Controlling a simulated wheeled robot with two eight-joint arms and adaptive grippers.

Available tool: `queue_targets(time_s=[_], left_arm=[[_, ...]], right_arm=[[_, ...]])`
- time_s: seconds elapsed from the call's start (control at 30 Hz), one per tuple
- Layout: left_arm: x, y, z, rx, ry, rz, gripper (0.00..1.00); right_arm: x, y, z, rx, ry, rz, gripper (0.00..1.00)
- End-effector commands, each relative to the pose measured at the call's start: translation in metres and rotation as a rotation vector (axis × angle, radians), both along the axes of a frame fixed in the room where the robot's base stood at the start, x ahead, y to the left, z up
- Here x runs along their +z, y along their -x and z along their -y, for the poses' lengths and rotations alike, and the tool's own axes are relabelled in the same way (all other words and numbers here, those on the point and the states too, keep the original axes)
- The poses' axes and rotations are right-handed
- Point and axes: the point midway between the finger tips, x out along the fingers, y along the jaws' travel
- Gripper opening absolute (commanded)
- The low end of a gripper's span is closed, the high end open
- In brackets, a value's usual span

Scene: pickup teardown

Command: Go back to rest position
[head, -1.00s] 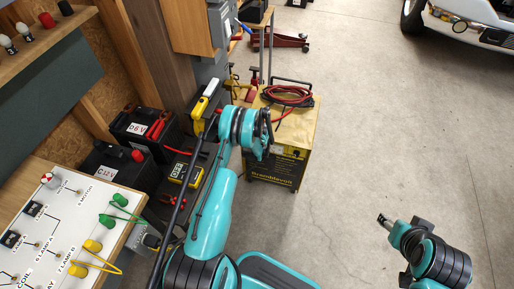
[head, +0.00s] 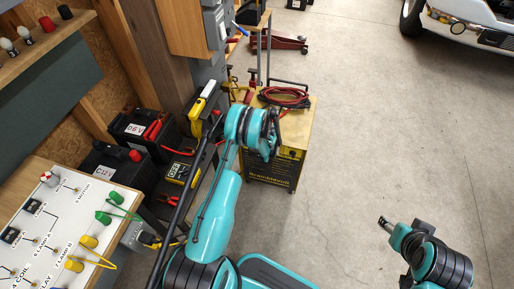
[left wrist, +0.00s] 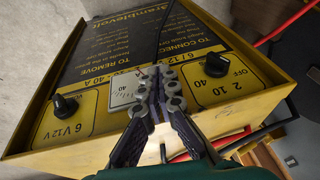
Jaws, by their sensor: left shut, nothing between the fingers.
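My left arm reaches forward in the head view, its teal wrist (head: 252,128) in front of the yellow battery charger (head: 272,176); the left fingers are hidden there. In the left wrist view my left gripper (left wrist: 161,80) is shut and empty, its fingertips in front of the charger's panel (left wrist: 103,97), between two black knobs (left wrist: 65,105) (left wrist: 216,66). I cannot tell whether they touch it. My right gripper (head: 386,224) is at the lower right of the head view, over bare floor; its jaws are too small to read.
A bench board (head: 60,220) with colored plugs is at the lower left. Batteries (head: 135,130) and a yellow meter (head: 181,173) sit on a shelf beside my left arm. Red cable (head: 284,95) lies coiled on the charger. A white vehicle (head: 470,22) is far right; floor between is clear.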

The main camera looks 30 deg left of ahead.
Motion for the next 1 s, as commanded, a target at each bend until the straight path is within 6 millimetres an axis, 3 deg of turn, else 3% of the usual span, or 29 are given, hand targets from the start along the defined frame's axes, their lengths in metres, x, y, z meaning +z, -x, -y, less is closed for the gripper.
queue_targets(time_s=[0.03, 0.3, 0.77, 0.87, 1.0], left_arm=[[0.012, 0.001, 0.012, -0.004, -0.001, -0.001, 0.0], [0.031, 0.006, 0.055, -0.001, 0.0, -0.001, 0.0], [0.042, 0.005, 0.067, -0.001, 0.001, 0.002, 0.0], [0.071, 0.001, 0.071, -0.013, 0.005, 0.014, 0.0], [0.142, 0.0, 0.082, -0.043, 0.012, 0.043, 0.0]], right_arm=[[0.011, 0.0, 0.0, 0.0, 0.0, 0.0, 0.51], [0.025, 0.0, 0.0, 0.0, 0.0, 0.0, 0.51], [0.027, 0.0, 0.0, 0.0, 0.0, 0.0, 0.51], [0.027, 0.0, 0.0, 0.0, 0.0, 0.0, 0.51], [0.027, 0.0, 0.0, 0.0, 0.0, 0.0, 0.51]])
